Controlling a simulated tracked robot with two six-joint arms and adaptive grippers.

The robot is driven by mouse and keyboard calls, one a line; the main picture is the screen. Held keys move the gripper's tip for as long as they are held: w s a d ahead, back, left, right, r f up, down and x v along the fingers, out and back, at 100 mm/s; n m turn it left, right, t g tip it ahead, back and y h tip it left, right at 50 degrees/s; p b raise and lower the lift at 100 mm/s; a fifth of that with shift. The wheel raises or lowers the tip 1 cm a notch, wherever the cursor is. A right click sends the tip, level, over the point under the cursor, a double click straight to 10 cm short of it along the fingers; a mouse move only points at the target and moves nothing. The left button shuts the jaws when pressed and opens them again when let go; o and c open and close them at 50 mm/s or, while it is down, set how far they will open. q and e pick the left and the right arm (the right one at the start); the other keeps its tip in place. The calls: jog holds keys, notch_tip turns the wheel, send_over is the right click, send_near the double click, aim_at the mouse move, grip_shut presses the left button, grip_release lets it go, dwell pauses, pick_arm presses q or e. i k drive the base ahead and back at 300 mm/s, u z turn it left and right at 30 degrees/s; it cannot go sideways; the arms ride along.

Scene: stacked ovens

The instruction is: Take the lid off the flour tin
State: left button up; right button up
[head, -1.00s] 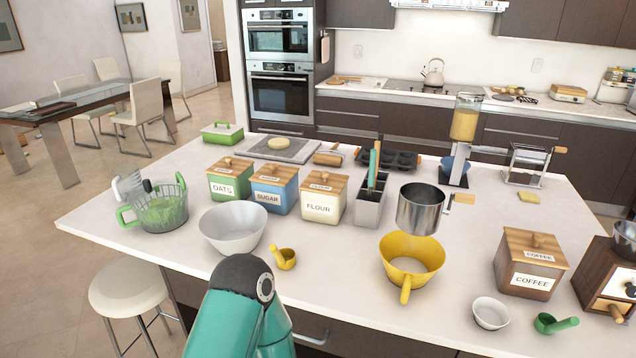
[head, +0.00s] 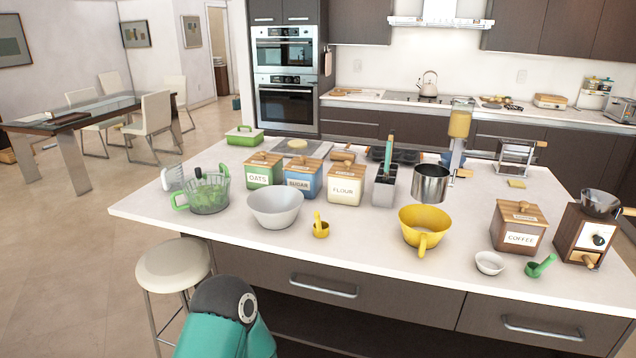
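The flour tin (head: 344,191) is a cream box with a FLOUR label, standing on the white island counter. Its wooden lid (head: 350,169) with a small knob sits on top of it. The blue sugar tin (head: 303,180) stands close to its left and the green oats tin (head: 263,173) further left, both with wooden lids on. Neither gripper shows in the head view. Only a teal and dark link of my own arm is visible at the bottom edge, well in front of and below the counter, so the gripper states are hidden.
A grey utensil holder (head: 384,190) stands right of the flour tin. In front are a white bowl (head: 275,210), a yellow scoop (head: 321,229) and a yellow bowl (head: 424,222). A stool (head: 173,264) stands at the island's front left. Bare counter lies before the flour tin.

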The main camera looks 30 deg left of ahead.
aim_at(348, 170)
jog(key=u, duration=0.05)
jog(key=k, duration=0.6)
jog(key=u, duration=0.8)
jog(key=i, duration=1.05)
jog(key=u, duration=0.05)
